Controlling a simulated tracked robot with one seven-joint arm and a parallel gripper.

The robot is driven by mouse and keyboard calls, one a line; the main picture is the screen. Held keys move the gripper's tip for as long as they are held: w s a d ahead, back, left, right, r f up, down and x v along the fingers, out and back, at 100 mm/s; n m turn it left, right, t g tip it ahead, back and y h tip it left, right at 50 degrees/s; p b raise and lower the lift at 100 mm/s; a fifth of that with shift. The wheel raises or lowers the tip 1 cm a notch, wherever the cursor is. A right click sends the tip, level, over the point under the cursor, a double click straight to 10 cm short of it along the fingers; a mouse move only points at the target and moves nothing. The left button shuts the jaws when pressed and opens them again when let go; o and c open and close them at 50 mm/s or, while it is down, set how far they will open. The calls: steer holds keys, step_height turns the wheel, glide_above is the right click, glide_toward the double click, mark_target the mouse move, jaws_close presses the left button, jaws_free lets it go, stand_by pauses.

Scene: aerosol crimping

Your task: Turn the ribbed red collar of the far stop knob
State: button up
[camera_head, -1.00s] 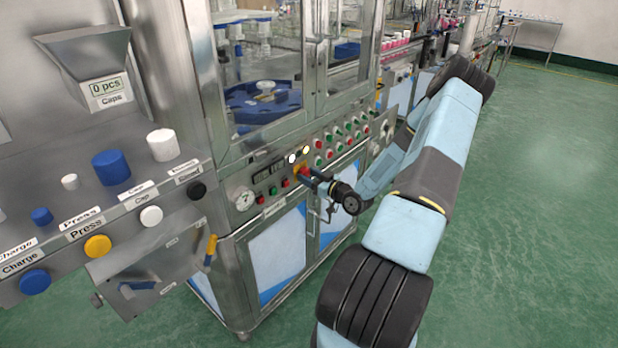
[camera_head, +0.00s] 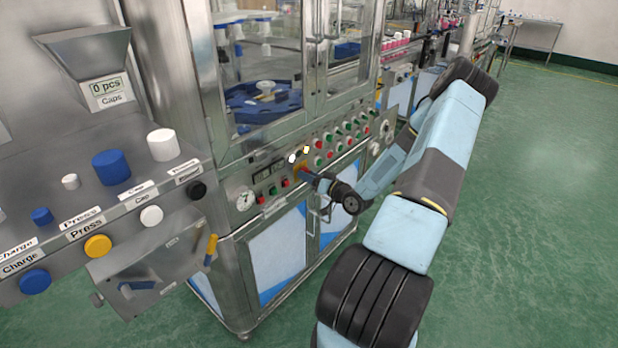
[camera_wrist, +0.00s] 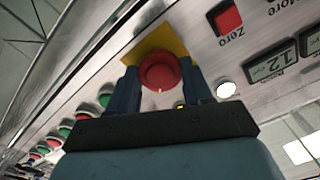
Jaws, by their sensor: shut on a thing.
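The far stop knob is a round red knob (camera_wrist: 160,73) on a yellow plate (camera_wrist: 150,43), set in the machine's front panel. In the wrist view my gripper (camera_wrist: 162,84) has one finger on each side of the red knob and is shut on it. The ribs of the collar are too small to make out. In the head view my gripper (camera_head: 310,180) reaches the panel at the yellow plate (camera_head: 299,170), and the red knob is mostly hidden there.
Several green and red buttons (camera_head: 328,137) run along the panel to the right. A gauge (camera_head: 245,199) and small displays sit left. A red Zero switch (camera_wrist: 228,17) and a white lamp (camera_wrist: 226,90) are near the fingers. Green floor is open at right.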

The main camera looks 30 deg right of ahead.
steer(key=shift+d, duration=0.1)
steer(key=o, duration=1.1)
steer(key=shift+c, duration=0.2)
steer(key=shift+s, duration=0.1)
steer(key=v, duration=1.3)
steer(key=shift+s, duration=0.3)
